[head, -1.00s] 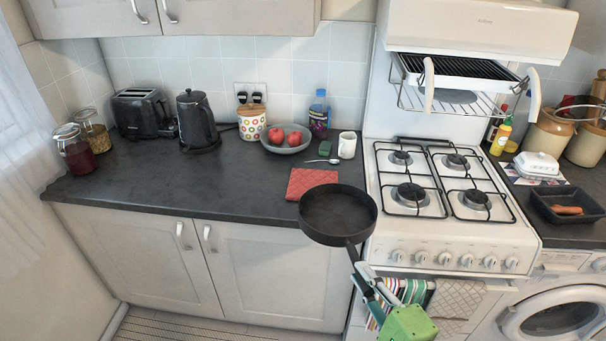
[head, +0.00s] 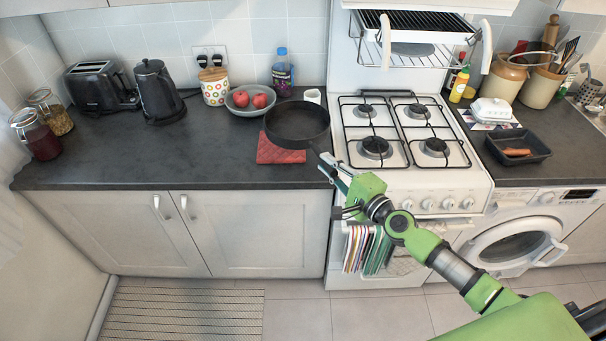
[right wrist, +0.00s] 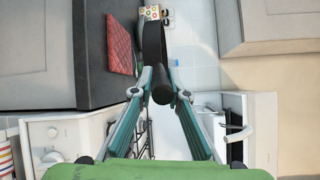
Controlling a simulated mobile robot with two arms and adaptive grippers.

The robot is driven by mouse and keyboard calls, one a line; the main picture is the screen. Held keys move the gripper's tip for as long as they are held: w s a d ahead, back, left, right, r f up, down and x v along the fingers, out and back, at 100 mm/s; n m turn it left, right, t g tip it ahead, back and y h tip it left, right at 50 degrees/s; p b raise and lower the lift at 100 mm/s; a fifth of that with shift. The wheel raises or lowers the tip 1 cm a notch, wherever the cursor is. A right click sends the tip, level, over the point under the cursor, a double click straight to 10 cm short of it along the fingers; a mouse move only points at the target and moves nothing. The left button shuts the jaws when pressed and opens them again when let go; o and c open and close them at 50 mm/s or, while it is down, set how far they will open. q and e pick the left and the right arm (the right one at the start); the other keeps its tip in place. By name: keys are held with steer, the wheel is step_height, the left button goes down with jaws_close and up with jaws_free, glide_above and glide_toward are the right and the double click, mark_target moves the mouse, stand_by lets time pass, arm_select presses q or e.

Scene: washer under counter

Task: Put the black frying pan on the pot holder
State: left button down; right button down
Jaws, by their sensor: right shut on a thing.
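My right gripper (head: 327,167) is shut on the handle of the black frying pan (head: 297,124). The pan is roughly level, and in the head view it covers the far part of the red pot holder (head: 280,153). The pot holder lies flat on the counter near its front edge. In the right wrist view the pan (right wrist: 153,42) shows edge-on between my fingers (right wrist: 161,82), with its handle end toward me. The pot holder (right wrist: 121,45) shows beside it there, with a narrow gap, so the pan is held above the counter. My left gripper is out of view.
A grey bowl with red apples (head: 250,101), a white mug (head: 312,96) and a blue-capped bottle (head: 282,74) stand close behind the pan. The gas stove (head: 400,145) is just right. The counter (head: 190,150) left of the pot holder is clear.

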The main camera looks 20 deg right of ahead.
steer(key=w+a+f+b, duration=0.4)
steer(key=w+f+b, duration=0.2)
steer(key=f+b, duration=0.2)
steer(key=shift+w+a+f+b, duration=0.2)
steer(key=shift+f+b, duration=0.15)
steer(key=shift+f, duration=0.55)
steer(key=shift+s, duration=0.1)
steer(key=shift+f, duration=0.1)
steer(key=c, duration=2.2)
jaws_free()
steer(key=shift+f, duration=0.2)
steer(key=shift+o, duration=1.2)
steer(key=shift+s, duration=0.1)
steer(key=shift+r, duration=0.1)
